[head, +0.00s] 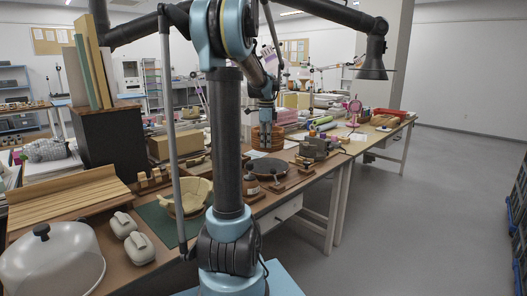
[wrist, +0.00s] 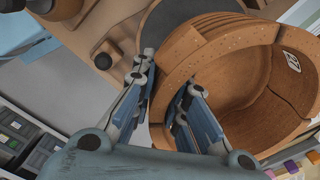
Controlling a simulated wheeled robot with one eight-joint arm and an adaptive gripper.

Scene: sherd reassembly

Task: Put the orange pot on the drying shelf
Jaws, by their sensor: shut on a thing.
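The orange pot (wrist: 265,85) is a brown-orange vessel with an open mouth, visible joins and a small pale label inside. My gripper (wrist: 168,78) is shut on its wall, one finger inside the pot and one outside. In the head view the pot (head: 268,138) is beneath my gripper (head: 266,112), over the back of the bench; whether it touches anything below is unclear. A slatted wooden shelf (head: 70,203) stands at the left front of the bench, its top bare; it looks like the drying shelf.
A dark round turntable (head: 272,169) lies on the bench near the pot. A cream bowl (head: 186,197) sits on a green mat. A clear dome (head: 50,264) and two pale lidded boxes (head: 138,246) stand before the shelf. Upright boards stand on a dark box (head: 108,135) behind it.

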